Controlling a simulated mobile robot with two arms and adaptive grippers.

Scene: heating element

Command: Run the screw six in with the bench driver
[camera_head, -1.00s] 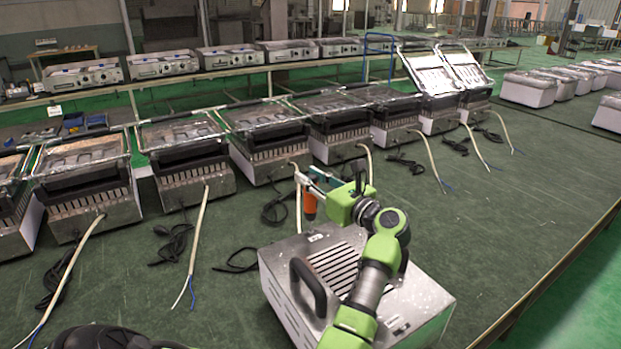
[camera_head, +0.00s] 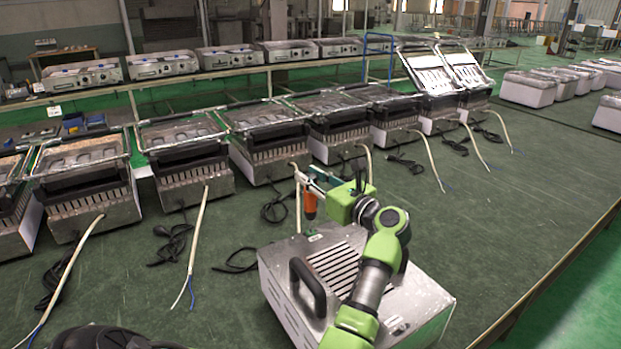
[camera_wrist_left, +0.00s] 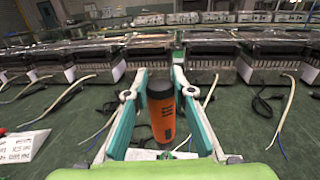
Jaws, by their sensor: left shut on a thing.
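The bench driver (camera_head: 310,205), orange with a dark top, hangs upright in my left gripper (camera_head: 314,186). It is above the far left corner of the steel housing (camera_head: 430,297), close to a small label (camera_head: 316,237). In the left wrist view, the teal and white fingers of my left gripper (camera_wrist_left: 159,76) close on both sides of the orange and black driver (camera_wrist_left: 161,108). My right gripper is not in view.
A black handle (camera_head: 308,283) and a slotted vent (camera_head: 338,268) are on the housing. A row of steel units (camera_head: 185,180) with loose cables stands behind on the green bench (camera_head: 500,225). The bench is clear to the right.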

